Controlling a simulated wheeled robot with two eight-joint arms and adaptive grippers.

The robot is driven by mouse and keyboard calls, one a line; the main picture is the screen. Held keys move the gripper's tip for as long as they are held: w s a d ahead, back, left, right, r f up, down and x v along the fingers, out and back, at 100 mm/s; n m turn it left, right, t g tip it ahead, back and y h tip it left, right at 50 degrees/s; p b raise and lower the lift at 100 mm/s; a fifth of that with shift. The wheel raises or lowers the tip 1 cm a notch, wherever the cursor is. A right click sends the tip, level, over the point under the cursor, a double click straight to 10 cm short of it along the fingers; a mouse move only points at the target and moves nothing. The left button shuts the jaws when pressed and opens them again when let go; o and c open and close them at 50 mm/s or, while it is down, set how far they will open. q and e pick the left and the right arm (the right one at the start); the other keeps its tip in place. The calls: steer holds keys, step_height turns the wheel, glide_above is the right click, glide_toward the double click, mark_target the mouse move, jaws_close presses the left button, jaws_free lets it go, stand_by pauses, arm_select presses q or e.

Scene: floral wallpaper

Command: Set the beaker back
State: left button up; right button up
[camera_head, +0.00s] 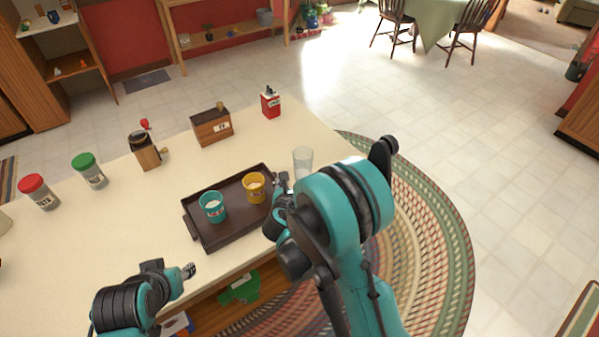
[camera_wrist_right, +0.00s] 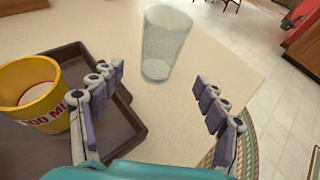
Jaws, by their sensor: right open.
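A clear glass beaker (camera_head: 303,160) stands upright on the pale counter (camera_head: 150,232), just past the right end of a dark brown tray (camera_head: 236,229). In the right wrist view the beaker (camera_wrist_right: 165,45) is ahead of my right gripper (camera_wrist_right: 160,82), whose fingers are spread with nothing between them. In the head view my right gripper (camera_head: 283,187) is mostly hidden behind its own arm, near the tray's right end. My left gripper (camera_head: 188,271) is over the counter's front edge, apart from the tray; its jaw opening is too small to judge.
The tray holds a teal cup (camera_head: 212,207) and a yellow cup (camera_head: 254,187); the yellow one is close left of my right fingers. A red tin (camera_head: 270,103), a wooden box (camera_head: 212,127), a grinder (camera_head: 145,152) and two jars stand farther back. Counter around the beaker is clear.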

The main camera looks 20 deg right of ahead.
steer(key=s+d+r+m+g+y, duration=0.2)
steer(key=s+d+r+m+g, duration=0.15)
steer(key=s+r+m, duration=0.7)
steer(key=s+a+m+g+y, duration=0.1)
steer(key=s+m+g+y, duration=0.1)
steer(key=s+m, duration=1.4)
steer(key=shift+s+a+f+m+y, duration=0.35)
steer(key=shift+m+y, duration=0.55)
steer(key=shift+m, duration=1.25)
